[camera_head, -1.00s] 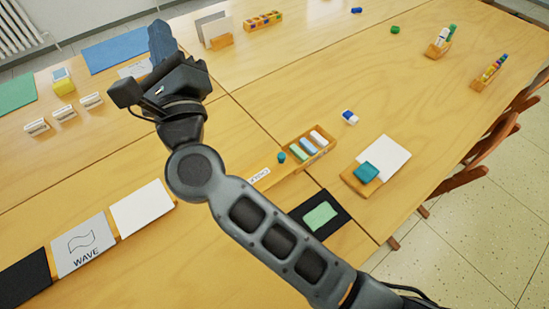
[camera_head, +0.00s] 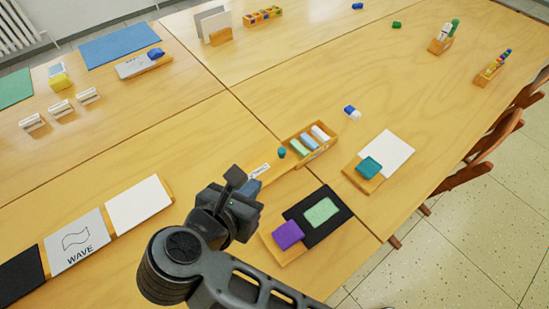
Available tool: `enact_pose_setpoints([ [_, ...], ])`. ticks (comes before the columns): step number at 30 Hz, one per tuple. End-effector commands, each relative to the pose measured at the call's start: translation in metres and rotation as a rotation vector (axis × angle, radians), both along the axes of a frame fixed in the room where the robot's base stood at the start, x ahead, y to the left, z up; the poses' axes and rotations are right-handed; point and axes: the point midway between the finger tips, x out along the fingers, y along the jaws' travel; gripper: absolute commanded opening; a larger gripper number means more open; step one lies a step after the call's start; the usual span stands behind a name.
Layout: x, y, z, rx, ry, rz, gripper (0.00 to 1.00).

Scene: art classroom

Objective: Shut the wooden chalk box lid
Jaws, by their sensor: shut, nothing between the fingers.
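The wooden chalk box (camera_head: 322,151) stands right of the picture's middle in the head view. Its top is open, with green, blue and white chalk sticks showing inside. I cannot clearly make out its lid. A small white lettered label (camera_head: 260,169) lies left of the box, close to my gripper. My gripper (camera_head: 252,187) is shut and empty, just below the label and apart from the box, to its lower left. My arm comes in from the bottom of the picture.
A teal cylinder (camera_head: 282,153) stands beside the box's left end. A purple block (camera_head: 288,234) and a black board with a green pad (camera_head: 322,212) lie right of my gripper. A blue-white eraser (camera_head: 352,112) lies beyond the box.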

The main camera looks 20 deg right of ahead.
Motion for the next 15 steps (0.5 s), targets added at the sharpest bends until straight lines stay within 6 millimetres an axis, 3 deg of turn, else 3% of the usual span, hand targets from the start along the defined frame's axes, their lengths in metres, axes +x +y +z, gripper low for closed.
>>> enact_pose_setpoints([
  [12, 0.048, -0.049, -0.045, -0.002, 0.002, -0.002, 0.0],
  [15, 0.059, -0.059, -0.044, -0.002, -0.001, -0.001, 0.0],
])
